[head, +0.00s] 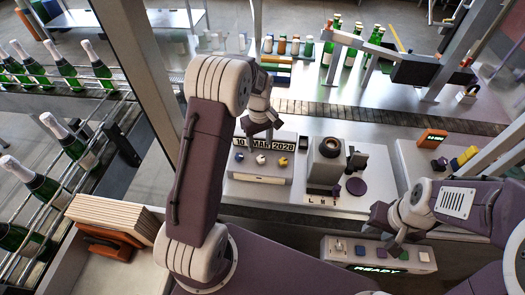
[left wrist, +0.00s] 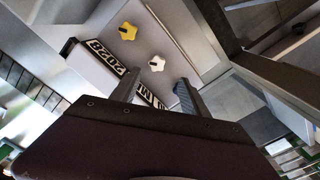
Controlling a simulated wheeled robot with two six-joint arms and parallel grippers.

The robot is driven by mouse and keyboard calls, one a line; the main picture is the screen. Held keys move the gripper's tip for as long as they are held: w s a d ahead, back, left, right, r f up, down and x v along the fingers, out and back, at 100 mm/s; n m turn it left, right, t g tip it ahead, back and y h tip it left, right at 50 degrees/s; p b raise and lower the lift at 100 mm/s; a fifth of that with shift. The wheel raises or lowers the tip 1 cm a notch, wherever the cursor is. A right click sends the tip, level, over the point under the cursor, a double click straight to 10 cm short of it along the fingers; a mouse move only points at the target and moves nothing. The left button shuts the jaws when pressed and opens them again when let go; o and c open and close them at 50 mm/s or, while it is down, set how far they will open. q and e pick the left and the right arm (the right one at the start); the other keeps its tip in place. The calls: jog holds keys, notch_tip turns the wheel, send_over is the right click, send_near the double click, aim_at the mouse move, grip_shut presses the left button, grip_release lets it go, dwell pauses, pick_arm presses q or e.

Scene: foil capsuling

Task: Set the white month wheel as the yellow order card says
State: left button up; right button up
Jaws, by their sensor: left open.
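The white month wheel (head: 261,159) is a small knob on the pale date unit, between a blue knob (head: 239,157) and a yellow knob (head: 283,162). The date plates (head: 265,145) above them seem to read 10 MAR 2028. My left gripper (head: 262,128) hangs above the plates. In the left wrist view its fingers (left wrist: 158,90) are apart and empty; the white wheel (left wrist: 157,64) shows just beyond them, not touched. My right gripper (head: 385,235) is near the lower control panel; its finger gap is unclear. I cannot make out a yellow order card with readable text.
A panel reading READY (head: 380,269) is at the front. Bottles (head: 72,72) on a railed conveyor line the left.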

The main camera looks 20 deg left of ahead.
aim_at(261, 157)
pick_arm(q)
jog(key=f+p, duration=0.1)
jog(key=f, duration=0.1)
jog(key=w+f+p, duration=0.1)
jog(key=f, duration=0.2)
jog(key=f+p, duration=0.1)
jog(key=f, duration=0.2)
jog(key=shift+w+a, duration=0.1)
jog(key=shift+w, duration=0.1)
jog(key=shift+s+f, duration=0.15)
jog(key=shift+f, duration=0.15)
jog(key=shift+s, duration=0.2)
jog(key=shift+w+f, duration=0.15)
jog(key=shift+w, duration=0.1)
jog(key=c, duration=0.9)
grip_shut()
pick_arm(e)
jog(key=r, duration=0.1)
jog(key=w+r, duration=0.1)
jog(key=r, duration=0.1)
jog(key=shift+a, duration=0.15)
